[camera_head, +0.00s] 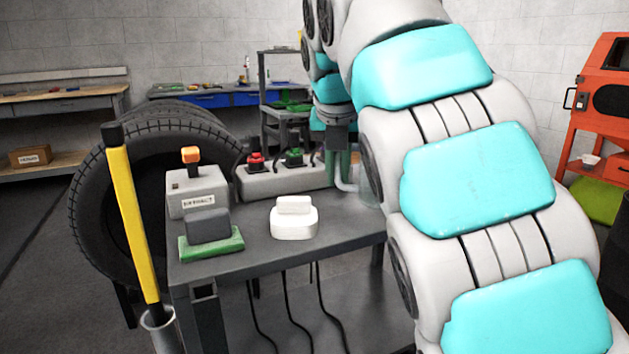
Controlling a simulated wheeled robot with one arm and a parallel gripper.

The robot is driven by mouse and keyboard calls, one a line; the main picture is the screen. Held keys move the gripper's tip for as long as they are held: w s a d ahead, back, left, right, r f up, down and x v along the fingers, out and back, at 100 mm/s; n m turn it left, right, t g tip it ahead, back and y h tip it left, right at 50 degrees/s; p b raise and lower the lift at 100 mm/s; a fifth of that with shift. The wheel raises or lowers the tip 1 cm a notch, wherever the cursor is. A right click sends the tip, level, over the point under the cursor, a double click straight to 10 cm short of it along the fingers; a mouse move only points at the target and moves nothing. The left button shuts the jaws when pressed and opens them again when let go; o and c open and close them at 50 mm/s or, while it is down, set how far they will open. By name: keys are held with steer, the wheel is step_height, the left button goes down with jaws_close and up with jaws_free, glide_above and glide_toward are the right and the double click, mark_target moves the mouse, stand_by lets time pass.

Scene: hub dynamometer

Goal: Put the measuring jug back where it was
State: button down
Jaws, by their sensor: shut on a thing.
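My gripper (341,170) points down from above and is shut on the jug at the handle side. The jug looks upright. I cannot tell whether its base touches the table top.
A grey box with red and green knobs (284,181) stands just left of the jug. A white object (294,218), a grey block on a green base (210,232) and a lever box (196,191) share the table. A tyre (105,200) stands behind; a yellow-handled tool (133,215) is front left.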

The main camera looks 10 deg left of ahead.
steer(key=w+a, duration=0.2)
steer(key=w+a+p, duration=0.1)
steer(key=a, duration=0.1)
steer(key=shift+w+a+f, duration=0.2)
steer(key=shift+w+a, duration=0.05)
steer(key=shift+w, duration=0.1)
steer(key=shift+w+a+f+p, duration=0.15)
steer(key=shift+w+a+p, duration=0.1)
steer(key=shift+a+p, duration=0.1)
steer(key=shift+f+b, duration=0.3)
steer(key=shift+f, duration=1.45)
steer(key=c, duration=0.9)
jaws_free()
steer(key=shift+f, duration=0.1)
steer(key=shift+o, duration=0.2)
